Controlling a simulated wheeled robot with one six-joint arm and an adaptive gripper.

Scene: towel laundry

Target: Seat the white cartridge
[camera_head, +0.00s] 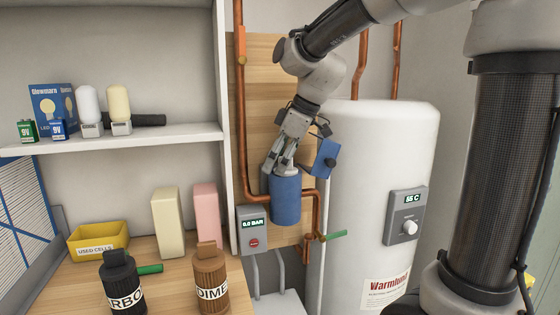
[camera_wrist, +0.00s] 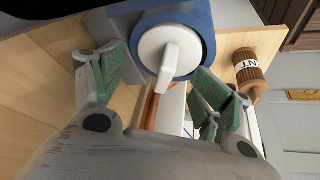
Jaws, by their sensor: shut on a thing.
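The white cartridge (camera_wrist: 168,45) shows in the wrist view as a round white top with a raised grip, inside the rim of a blue cylindrical housing (camera_wrist: 209,38). In the head view the blue housing (camera_head: 286,202) stands upright by the copper pipes, and the cartridge is mostly hidden behind my fingers. My gripper (camera_head: 284,166) points down at the housing's top. In the wrist view its green-padded fingers (camera_wrist: 160,85) stand on either side of the cartridge top, shut on it. How deep the cartridge sits is hidden.
A grey box reading 0.0 BAR (camera_head: 253,230) is beside the housing. A blue part (camera_head: 325,158) is close right of my gripper. The white tank (camera_head: 380,170) stands further right. Black (camera_head: 120,278) and brown (camera_head: 209,275) canisters stand on the wooden bench.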

